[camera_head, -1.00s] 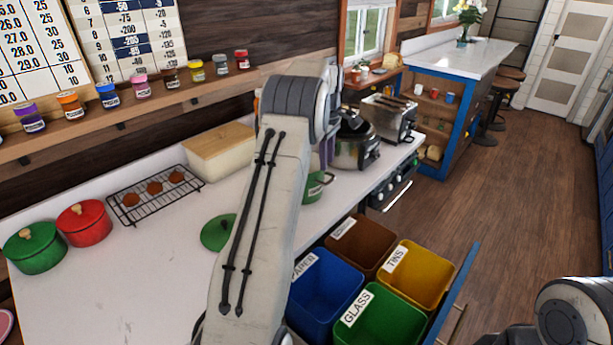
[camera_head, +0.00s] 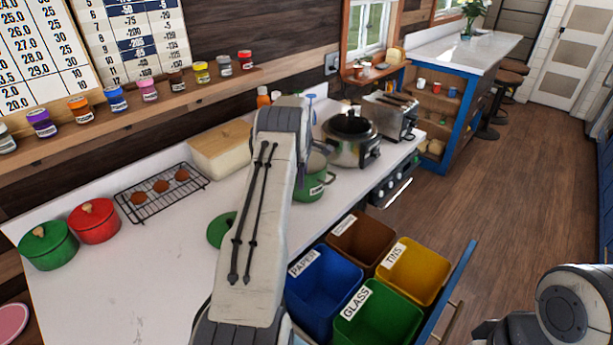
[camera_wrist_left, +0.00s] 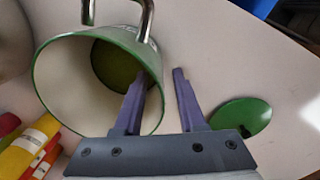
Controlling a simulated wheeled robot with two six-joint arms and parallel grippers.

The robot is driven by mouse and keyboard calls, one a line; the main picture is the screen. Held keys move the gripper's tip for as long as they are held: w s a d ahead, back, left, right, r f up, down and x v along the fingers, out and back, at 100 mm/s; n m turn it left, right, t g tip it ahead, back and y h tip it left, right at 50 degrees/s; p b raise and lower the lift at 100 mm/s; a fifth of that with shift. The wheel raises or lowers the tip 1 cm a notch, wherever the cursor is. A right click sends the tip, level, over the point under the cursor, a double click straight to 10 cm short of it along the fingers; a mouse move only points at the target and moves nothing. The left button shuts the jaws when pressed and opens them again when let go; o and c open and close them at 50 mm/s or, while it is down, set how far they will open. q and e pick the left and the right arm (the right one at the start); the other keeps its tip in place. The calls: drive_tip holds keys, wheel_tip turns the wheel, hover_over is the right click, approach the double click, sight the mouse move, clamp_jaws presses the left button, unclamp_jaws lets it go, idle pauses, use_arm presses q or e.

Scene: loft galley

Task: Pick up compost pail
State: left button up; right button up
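The compost pail (camera_head: 314,185) is green outside and cream inside, and stands on the white counter, partly hidden behind my left arm. In the left wrist view the pail (camera_wrist_left: 60,95) fills the left, its open mouth facing the camera, with a metal handle above. A green lid (camera_head: 219,231) lies on the counter, also seen in the wrist view (camera_wrist_left: 241,117). My right gripper is out of view.
A slow cooker (camera_head: 352,143) and a toaster (camera_head: 391,112) stand beyond the pail. A bread box (camera_head: 221,151), a rack (camera_head: 158,198) and red (camera_head: 94,222) and green (camera_head: 48,246) pots are left. An open drawer of bins, including a blue one (camera_head: 322,291), is in front.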

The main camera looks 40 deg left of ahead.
use_arm(q)
drive_tip(key=shift+f, duration=0.45)
drive_tip(key=shift+c, duration=0.3)
clamp_jaws()
drive_tip(key=shift+w+r, duration=0.15)
idle(0.7)
